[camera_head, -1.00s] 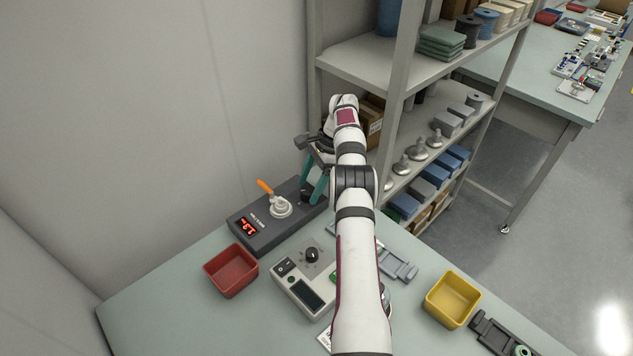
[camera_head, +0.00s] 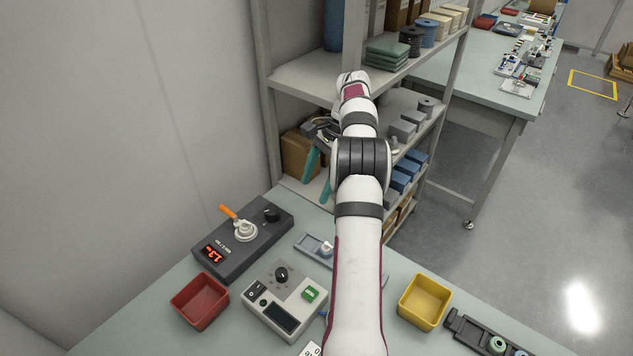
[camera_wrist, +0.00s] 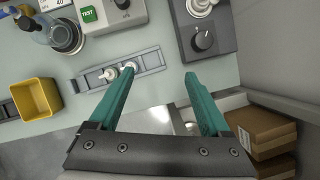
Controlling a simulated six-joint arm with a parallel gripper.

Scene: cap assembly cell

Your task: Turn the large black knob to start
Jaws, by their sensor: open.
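One black knob (camera_head: 271,214) sits on the dark grey box (camera_head: 222,263) with a red display; it also shows in the wrist view (camera_wrist: 203,40). Another black knob (camera_head: 281,274) is on the light grey tester (camera_head: 290,307), partly cut off in the wrist view (camera_wrist: 122,3). I cannot tell which is the task's knob. My gripper (camera_head: 316,191), with teal fingers, is open and empty, apart from both knobs. In the wrist view my gripper (camera_wrist: 160,74) has its fingertips below the dark box and beside a grey rail.
A white fitting (camera_head: 244,229) with an orange handle stands on the dark box. A red bin (camera_head: 201,301) is at left, a yellow bin (camera_head: 424,302) at right. The grey rail (camera_wrist: 150,62) holds small white parts. A shelf rack (camera_head: 310,78) stands behind the bench.

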